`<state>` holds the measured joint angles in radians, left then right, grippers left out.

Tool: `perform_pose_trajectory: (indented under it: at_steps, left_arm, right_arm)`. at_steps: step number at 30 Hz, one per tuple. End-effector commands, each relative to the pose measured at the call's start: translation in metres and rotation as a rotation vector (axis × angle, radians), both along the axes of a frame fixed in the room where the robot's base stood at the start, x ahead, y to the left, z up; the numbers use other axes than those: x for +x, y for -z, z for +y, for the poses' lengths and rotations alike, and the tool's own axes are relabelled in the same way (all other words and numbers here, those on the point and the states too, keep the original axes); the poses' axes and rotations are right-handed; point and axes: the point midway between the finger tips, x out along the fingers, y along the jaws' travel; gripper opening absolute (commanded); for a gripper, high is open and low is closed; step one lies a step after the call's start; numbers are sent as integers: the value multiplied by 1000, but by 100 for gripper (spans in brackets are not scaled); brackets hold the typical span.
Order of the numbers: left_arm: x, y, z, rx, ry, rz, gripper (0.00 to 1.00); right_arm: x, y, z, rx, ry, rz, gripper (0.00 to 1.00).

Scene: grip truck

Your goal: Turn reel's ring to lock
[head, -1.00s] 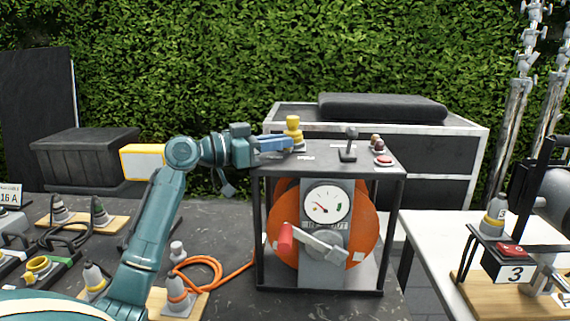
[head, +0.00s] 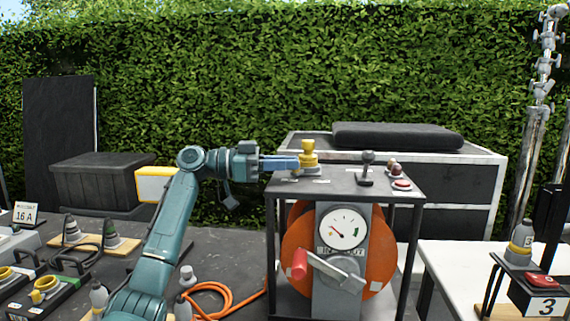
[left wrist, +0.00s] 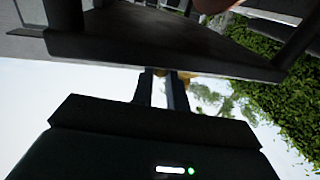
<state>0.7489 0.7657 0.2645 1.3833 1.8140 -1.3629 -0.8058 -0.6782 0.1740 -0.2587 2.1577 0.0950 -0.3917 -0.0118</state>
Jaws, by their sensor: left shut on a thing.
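The reel is an orange drum (head: 377,250) in a dark frame (head: 272,240), with a round gauge and a red-handled crank (head: 335,270) on its front. A yellow ring with a narrower yellow top (head: 308,158) stands upright on the frame's top plate, near its left end. My left gripper (head: 297,163) reaches in level from the left and is shut on the yellow ring. In the left wrist view the fingers (left wrist: 162,90) point away at the ring, of which only a small yellowish patch (left wrist: 190,75) shows. My right gripper is not in view.
A black lever (head: 367,168) and a red button (head: 401,185) stand on the same top plate, right of the ring. A dark case (head: 455,205) is behind. Orange cable (head: 215,292) and connectors lie on the dark table at left. A white table (head: 450,265) is at right.

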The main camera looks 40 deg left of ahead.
Motion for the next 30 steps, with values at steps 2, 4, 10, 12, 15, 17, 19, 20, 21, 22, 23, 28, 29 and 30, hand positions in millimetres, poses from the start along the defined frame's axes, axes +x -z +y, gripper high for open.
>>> perform_pose_trajectory:
  at_steps: [2, 4, 10, 12, 15, 17, 19, 20, 21, 22, 23, 28, 29, 30]
  left_arm:
    - [0, 1, 0, 2, 0, 3, 0]
    - [0, 1, 0, 2, 0, 3, 18]
    - [0, 1, 0, 1, -1, 2, 25]
    - [0, 1, 0, 1, -1, 1, 25]
    - [-2, 1, 2, 1, -2, 1, 25]
    - [-5, 2, 6, 1, -3, 1, 25]
    - [-11, 2, 14, 2, -4, 2, 25]
    - [-15, 3, 18, 2, -5, 1, 25]
    - [-20, 3, 24, 1, -5, 0, 25]
    - [-24, 3, 29, 2, -5, 1, 25]
    - [-29, 3, 34, 2, -6, 1, 25]
    - [-55, 3, 63, 2, -4, 2, 25]
    - [-59, 3, 68, 1, -5, 1, 25]
    - [-64, 3, 74, 1, -4, 2, 25]
  right_arm:
    - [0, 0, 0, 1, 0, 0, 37]
    - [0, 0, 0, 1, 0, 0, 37]
    - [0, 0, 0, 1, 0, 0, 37]
    - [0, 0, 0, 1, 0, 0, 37]
    - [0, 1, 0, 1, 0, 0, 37]
    - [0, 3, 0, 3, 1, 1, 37]
    - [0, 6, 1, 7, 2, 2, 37]
    - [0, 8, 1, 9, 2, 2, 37]
    - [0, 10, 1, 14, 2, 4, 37]
    - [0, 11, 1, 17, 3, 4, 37]
    - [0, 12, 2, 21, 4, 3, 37]
    - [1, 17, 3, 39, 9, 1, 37]
    - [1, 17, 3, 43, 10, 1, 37]
    - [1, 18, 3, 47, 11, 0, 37]
